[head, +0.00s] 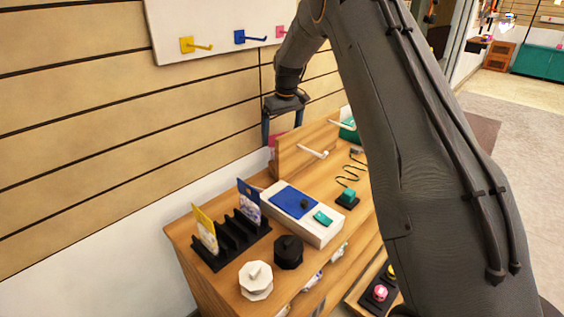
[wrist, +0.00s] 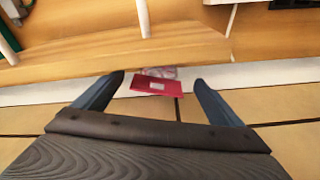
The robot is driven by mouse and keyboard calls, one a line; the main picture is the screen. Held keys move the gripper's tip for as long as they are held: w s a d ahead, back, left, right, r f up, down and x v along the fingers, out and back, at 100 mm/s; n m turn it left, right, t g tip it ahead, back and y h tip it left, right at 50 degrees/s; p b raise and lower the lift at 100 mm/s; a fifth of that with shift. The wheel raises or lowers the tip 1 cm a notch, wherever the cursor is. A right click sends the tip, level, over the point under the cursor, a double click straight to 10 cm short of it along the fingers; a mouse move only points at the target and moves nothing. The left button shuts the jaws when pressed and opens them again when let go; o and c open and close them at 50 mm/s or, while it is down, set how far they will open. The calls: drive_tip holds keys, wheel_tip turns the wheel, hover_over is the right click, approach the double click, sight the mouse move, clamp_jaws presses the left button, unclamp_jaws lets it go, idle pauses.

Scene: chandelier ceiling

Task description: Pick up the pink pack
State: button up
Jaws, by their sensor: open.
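The pink pack (wrist: 158,84) shows in the wrist view between and just beyond my fingertips. It is a flat pink-red piece with a small pale label, and a paler part shows above it. In the head view a pink patch (head: 274,141) shows between my fingers, behind the wooden upright panel, partly hidden. My gripper (wrist: 160,80) is open, its two blue-grey fingers apart on either side of the pack. In the head view my gripper (head: 282,140) points down near the slatted wall. I cannot tell if a finger touches the pack.
The upright panel (head: 292,158) with white hooks stands close to my gripper. Coloured hooks are on the wall board (head: 215,22).

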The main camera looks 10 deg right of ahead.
drive_tip(key=shift+w+d+f+b, duration=0.15)
drive_tip(key=shift+w+f, duration=0.15)
drive_tip(key=shift+f, duration=0.25)
drive_tip(key=shift+w+d+f+b, duration=0.15)
drive_tip(key=shift+w+f, duration=0.1)
drive_tip(key=shift+f, duration=0.7)
drive_tip(key=shift+w+a+f, duration=0.15)
drive_tip(key=shift+a+f, duration=0.05)
drive_tip(key=shift+f, duration=0.95)
drive_tip(key=shift+w+a+f, duration=0.15)
drive_tip(key=shift+w+f, duration=0.05)
drive_tip(key=shift+f, duration=0.9)
drive_tip(key=shift+w+a+f, duration=0.15)
drive_tip(key=shift+a+f, duration=0.05)
drive_tip(key=shift+f, duration=0.95)
drive_tip(key=c, duration=1.3)
drive_tip(key=shift+r, duration=0.15)
wheel_tip(320, 180, up, 10)
drive_tip(key=shift+f, duration=0.1)
